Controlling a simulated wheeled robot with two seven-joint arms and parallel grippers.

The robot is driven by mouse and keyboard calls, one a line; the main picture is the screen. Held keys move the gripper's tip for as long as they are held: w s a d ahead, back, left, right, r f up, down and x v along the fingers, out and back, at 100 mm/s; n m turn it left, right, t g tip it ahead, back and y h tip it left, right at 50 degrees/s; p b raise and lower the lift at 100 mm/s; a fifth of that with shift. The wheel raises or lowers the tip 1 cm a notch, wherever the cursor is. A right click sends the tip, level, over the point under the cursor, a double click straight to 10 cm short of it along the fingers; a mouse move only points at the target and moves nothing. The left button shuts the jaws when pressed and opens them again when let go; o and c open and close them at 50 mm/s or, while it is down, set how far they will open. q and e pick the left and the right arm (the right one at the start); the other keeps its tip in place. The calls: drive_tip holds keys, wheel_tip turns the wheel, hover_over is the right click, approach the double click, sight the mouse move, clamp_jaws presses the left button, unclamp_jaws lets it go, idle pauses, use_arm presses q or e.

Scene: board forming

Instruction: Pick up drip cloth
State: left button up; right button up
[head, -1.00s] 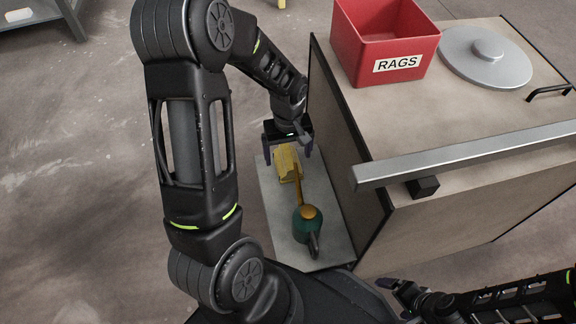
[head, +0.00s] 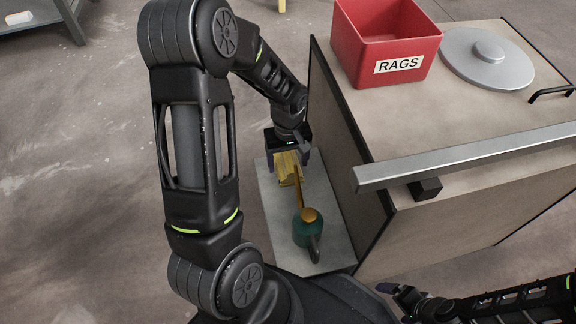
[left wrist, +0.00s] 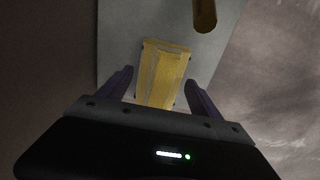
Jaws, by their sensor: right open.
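The drip cloth (head: 287,167) is a yellow folded cloth on a grey side shelf, partly hidden in the head view by my left gripper (head: 288,157). In the left wrist view the cloth (left wrist: 162,74) lies between the two spread fingers of the left gripper (left wrist: 158,88), with a gap on each side. The left gripper is open and empty, just above the cloth. My right gripper (head: 404,297) is at the bottom right in the head view, open and away from the cloth.
A green oil can (head: 307,230) with a yellow spout stands on the shelf (head: 270,205), close to the cloth. The cabinet (head: 440,125) rises right beside the shelf. A red RAGS bin (head: 377,66) and round metal lid (head: 488,58) sit on top.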

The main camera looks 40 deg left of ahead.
sight(288, 158)
use_arm(q)
drive_tip(key=c, duration=1.3)
drive_tip(key=shift+o, duration=0.2)
wheel_tip(288, 158, up, 10)
drive_tip(key=p, duration=0.4)
drive_tip(key=shift+p, duration=0.3)
